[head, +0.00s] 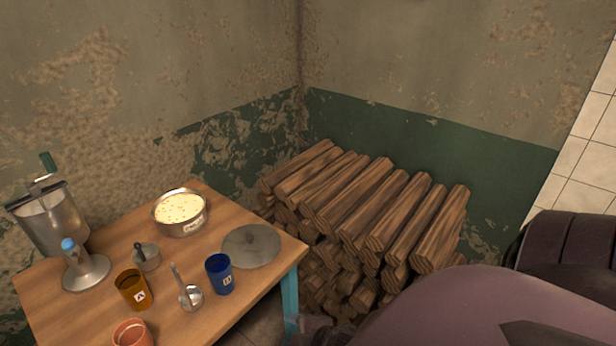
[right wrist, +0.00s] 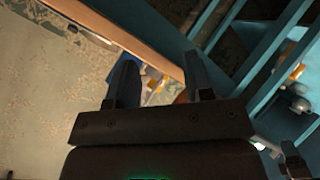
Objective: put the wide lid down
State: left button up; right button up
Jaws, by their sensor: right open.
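My right gripper (head: 316,328) shows only dimly at the bottom of the head view, beyond the table's front right corner and apart from the lid. In the right wrist view my right gripper (right wrist: 158,68) is open, its two fingers apart and empty. My left gripper is not in view.
A pan of pale milk (head: 180,210) stands behind the lid. A blue cup (head: 220,273), ladle (head: 190,297), small pot (head: 146,257), amber cup (head: 132,288), orange cup (head: 131,333) and metal machine (head: 52,222) crowd the left. Stacked firewood (head: 370,215) lies right of the table.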

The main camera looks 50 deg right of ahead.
jog(key=shift+s+a+f+m+h, duration=0.25)
jog(key=shift+s+m, duration=0.65)
jog(key=shift+m, duration=0.85)
jog(key=shift+s+a+f+m+h, duration=0.15)
jog(key=shift+s+f+m, duration=0.2)
jog(key=shift+s+m, duration=0.95)
jog(key=shift+s+a+f+m+h, duration=0.1)
jog(key=shift+s+f+m+h, duration=0.25)
jog(key=shift+m, duration=1.8)
